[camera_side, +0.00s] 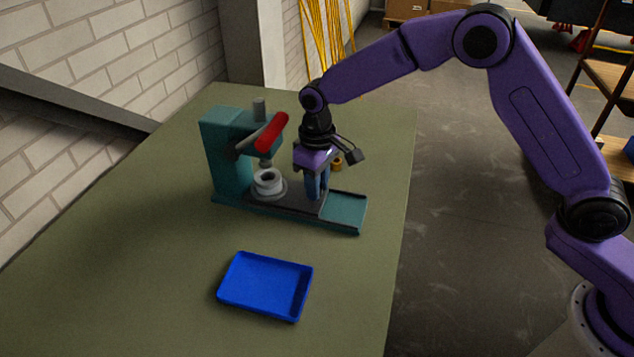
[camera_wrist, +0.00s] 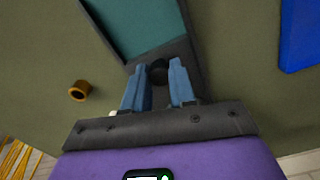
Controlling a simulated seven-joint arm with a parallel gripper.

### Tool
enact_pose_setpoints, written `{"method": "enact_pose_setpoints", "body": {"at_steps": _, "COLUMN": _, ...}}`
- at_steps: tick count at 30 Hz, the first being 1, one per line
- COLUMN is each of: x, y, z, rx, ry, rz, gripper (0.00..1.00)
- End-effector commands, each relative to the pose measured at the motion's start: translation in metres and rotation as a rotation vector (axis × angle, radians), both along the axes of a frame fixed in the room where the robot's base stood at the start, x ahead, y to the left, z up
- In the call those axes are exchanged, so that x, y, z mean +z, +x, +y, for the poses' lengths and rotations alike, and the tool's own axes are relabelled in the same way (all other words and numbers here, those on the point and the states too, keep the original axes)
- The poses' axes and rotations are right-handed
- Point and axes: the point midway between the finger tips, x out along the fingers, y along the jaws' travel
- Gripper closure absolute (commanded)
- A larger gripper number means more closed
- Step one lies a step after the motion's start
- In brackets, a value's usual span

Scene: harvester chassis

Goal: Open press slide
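The teal press (camera_side: 228,160) stands on the table with a red lever handle (camera_side: 271,131). Its dark slide plate (camera_side: 265,197) lies along the teal base rail (camera_side: 345,210) and carries a grey round cup (camera_side: 268,183) at the left, below the ram. My gripper (camera_side: 316,195) points down over the right end of the plate. The knob is hidden by the fingers in the side view.
A blue tray (camera_side: 265,287) lies in front of the press; its edge shows in the wrist view (camera_wrist: 300,40). A small brass-coloured ring or cup (camera_wrist: 79,91) stands on the table behind my gripper. The rail's right end is bare, and the table left of the tray is clear.

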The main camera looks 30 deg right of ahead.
Motion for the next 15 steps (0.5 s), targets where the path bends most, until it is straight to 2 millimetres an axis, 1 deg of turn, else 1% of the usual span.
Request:
{"method": "enact_pose_setpoints", "body": {"at_steps": 5, "x": 0.000, "y": -0.001, "z": -0.001, "rx": 0.000, "ry": 0.000, "rz": 0.000, "gripper": 1.00}}
{"method": "enact_pose_setpoints", "body": {"at_steps": 8, "x": 0.001, "y": -0.004, "z": -0.005, "rx": 0.000, "ry": 0.000, "rz": 0.000, "gripper": 1.00}}
{"method": "enact_pose_setpoints", "body": {"at_steps": 15, "x": 0.001, "y": -0.026, "z": -0.027, "rx": 0.000, "ry": -0.001, "rz": 0.001, "gripper": 1.00}}
